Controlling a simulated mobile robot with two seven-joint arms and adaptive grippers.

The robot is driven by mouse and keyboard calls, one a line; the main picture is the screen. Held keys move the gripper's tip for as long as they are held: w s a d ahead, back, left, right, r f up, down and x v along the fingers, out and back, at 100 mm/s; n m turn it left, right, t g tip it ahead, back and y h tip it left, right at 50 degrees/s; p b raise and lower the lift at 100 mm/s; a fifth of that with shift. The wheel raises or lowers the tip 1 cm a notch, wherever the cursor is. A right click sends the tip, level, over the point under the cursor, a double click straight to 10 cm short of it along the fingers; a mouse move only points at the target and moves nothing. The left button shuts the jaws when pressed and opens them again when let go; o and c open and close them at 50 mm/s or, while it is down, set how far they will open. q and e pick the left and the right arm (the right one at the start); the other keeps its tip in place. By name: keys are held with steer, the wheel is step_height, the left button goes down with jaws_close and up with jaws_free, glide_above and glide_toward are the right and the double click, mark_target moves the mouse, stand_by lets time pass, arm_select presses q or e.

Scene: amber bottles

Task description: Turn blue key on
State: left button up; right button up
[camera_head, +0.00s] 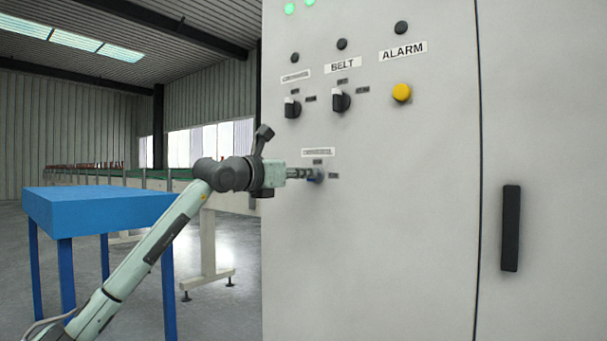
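The blue key (313,179) is on the front of the grey control cabinet (380,260), below a small label (318,152). Only a little of the key shows past my gripper. My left gripper (308,174) reaches in from the left, level with the key, with its fingertips at it. The fingers are small and seen from the side, so I cannot tell whether they are shut on the key. My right gripper is not in view.
Above are two black switches (292,107) (341,100), a yellow button (402,92) under the ALARM label (403,51), and dark round lamps. A black door handle (510,228) is at right. A blue table (98,208) and a conveyor (208,235) stand at left.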

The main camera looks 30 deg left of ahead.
arm_select(q)
steer(key=shift+m, duration=0.4)
jaws_close()
steer(key=m, duration=1.1)
steer(key=shift+d+f+p, duration=0.2)
steer(key=shift+d+p, duration=0.1)
steer(key=shift+p, duration=0.1)
steer(key=m, duration=0.2)
steer(key=shift+m, duration=0.3)
steer(key=m, duration=0.2)
steer(key=shift+f+m+p, duration=0.1)
steer(key=shift+m+p, duration=0.2)
steer(key=shift+f+m, duration=0.1)
steer(key=shift+m, duration=0.5)
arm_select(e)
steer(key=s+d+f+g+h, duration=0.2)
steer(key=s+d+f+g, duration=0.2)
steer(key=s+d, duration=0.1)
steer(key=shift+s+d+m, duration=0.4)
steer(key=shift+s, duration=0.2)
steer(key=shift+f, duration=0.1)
